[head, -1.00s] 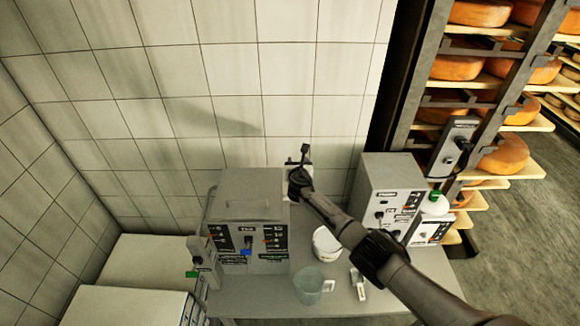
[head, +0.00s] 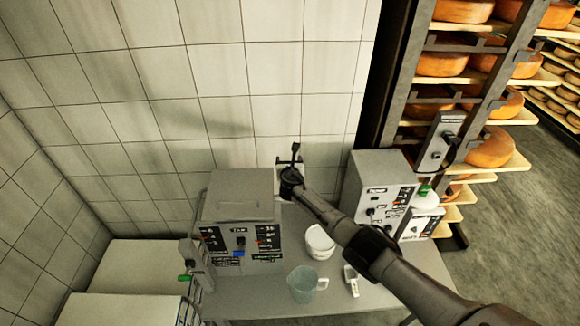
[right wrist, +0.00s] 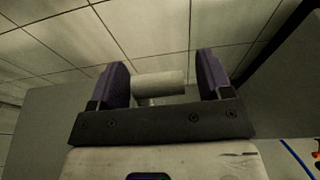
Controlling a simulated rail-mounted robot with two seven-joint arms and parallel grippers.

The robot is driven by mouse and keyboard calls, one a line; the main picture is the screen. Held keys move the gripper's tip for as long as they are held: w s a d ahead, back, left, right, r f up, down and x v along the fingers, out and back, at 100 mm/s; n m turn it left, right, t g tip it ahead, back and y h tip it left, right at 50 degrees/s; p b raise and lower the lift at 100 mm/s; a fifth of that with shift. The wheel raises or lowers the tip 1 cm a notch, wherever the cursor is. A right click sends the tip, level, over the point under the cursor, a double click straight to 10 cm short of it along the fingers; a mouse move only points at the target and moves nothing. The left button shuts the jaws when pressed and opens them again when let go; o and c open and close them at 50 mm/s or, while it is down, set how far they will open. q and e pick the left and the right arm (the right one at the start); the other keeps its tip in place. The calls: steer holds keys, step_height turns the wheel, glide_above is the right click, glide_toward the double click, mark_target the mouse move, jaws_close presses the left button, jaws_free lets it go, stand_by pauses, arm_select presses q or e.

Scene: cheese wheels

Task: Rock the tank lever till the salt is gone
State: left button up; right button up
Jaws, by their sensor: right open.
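A grey box-shaped machine (head: 240,190) with a dark front panel and a blue tab stands on the table in the head view. My right gripper (head: 295,150) is above the table just right of this machine, near the wall. In the right wrist view the right gripper (right wrist: 162,80) is open, with purple fingers spread wide. A pale grey cylindrical bar (right wrist: 160,84) shows between the fingers, which are not closed on it. It may be the tank lever; I cannot tell whether it touches a finger. No salt can be made out. My left gripper is out of view.
A white tub (head: 320,242), a clear jug (head: 305,284) and a small white scoop-like item (head: 351,281) stand on the table (head: 255,303). A second grey control box (head: 378,182) stands at right. Cheese shelves (head: 470,90) rise behind it. Tiled walls close in the back and left.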

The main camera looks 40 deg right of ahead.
steer(key=shift+s+a+r+p, duration=0.2)
steer(key=shift+s+a+p, duration=0.1)
steer(key=shift+s+p, duration=0.1)
steer(key=p+v, duration=0.2)
steer(key=v, duration=1)
steer(key=shift+s+a, duration=0.2)
steer(key=shift+s, duration=0.15)
steer(key=shift+f, duration=0.15)
stand_by(0.3)
